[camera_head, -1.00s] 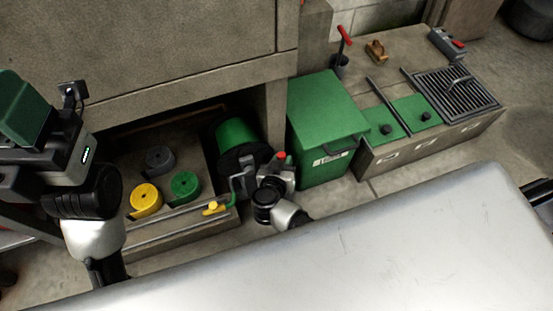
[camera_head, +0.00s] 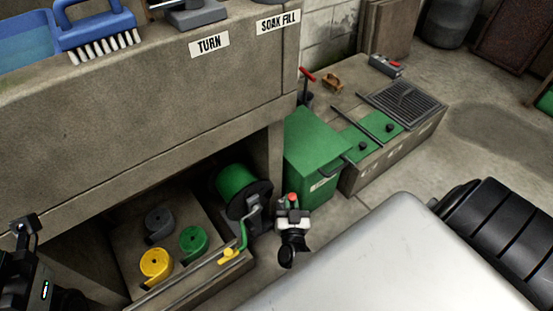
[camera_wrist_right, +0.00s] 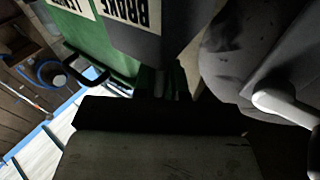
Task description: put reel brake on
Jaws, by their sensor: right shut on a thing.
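The reel (camera_head: 237,183), a green drum with a dark flange, sits under the stone counter. The grip itself is hidden, and the lever's exact angle cannot be told. Only my left wrist shows at the left edge; its fingers are out of frame.
The green bin (camera_head: 313,150) stands close to the right of my right gripper. Grey, yellow (camera_head: 156,263) and green (camera_head: 193,241) coils lie left of the reel. A low stone block with a grate (camera_head: 403,102) is beyond. A blue brush (camera_head: 97,32) is on the counter.

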